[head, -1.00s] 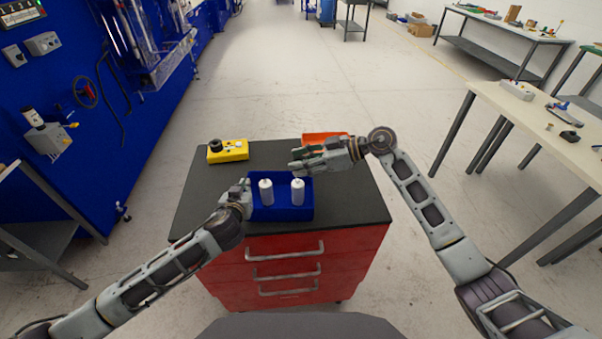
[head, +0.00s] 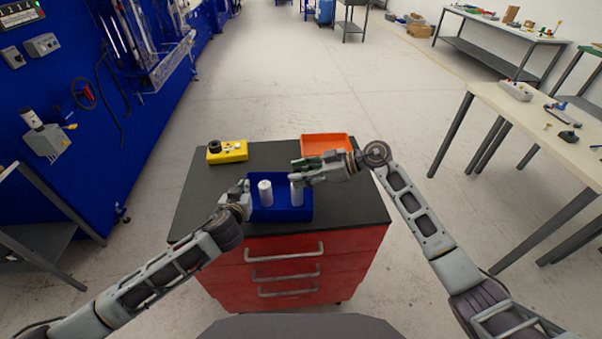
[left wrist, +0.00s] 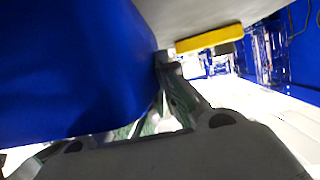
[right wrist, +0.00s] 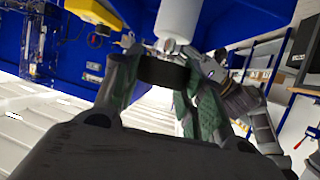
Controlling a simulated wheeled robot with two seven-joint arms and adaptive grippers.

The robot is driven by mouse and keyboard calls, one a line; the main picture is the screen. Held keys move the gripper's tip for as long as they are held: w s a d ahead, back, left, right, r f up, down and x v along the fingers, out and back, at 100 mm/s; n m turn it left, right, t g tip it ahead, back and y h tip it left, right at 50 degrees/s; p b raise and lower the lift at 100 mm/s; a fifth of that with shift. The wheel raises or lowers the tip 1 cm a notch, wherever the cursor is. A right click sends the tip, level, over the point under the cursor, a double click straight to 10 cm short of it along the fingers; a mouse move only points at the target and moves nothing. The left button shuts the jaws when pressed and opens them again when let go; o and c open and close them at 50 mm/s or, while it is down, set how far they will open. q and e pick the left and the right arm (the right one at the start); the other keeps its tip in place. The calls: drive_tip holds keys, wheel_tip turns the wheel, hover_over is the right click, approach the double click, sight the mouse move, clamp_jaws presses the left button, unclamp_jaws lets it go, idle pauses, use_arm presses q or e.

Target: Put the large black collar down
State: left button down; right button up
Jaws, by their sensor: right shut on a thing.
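The black collar (right wrist: 163,72) is between the fingers of my right gripper (right wrist: 160,78) in the right wrist view. My right gripper (head: 297,170) is shut on it at the top of the right white cylinder (head: 297,192). A white cylinder (right wrist: 178,18) with a narrower tip shows beside the collar in the right wrist view; the collar looks apart from its wide body. The collar cannot be made out in the head view. My left gripper (head: 245,190) is at the left wall of the blue tray (head: 283,214); its finger opening is unclear.
A second white cylinder (head: 265,193) stands in the tray's left part. A yellow box (head: 228,151) with buttons is at the back left of the dark cabinet top (head: 352,208). An orange tray (head: 326,143) is at the back right. The top's right front is clear.

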drive_tip(key=shift+f, duration=0.65)
drive_tip(key=o, duration=1)
drive_tip(key=shift+r, duration=0.1)
drive_tip(key=shift+r, duration=0.4)
drive_tip(key=shift+d+r, duration=0.15)
drive_tip(key=shift+r, duration=0.1)
drive_tip(key=shift+v, duration=5.85)
drive_tip(key=shift+o, duration=0.3)
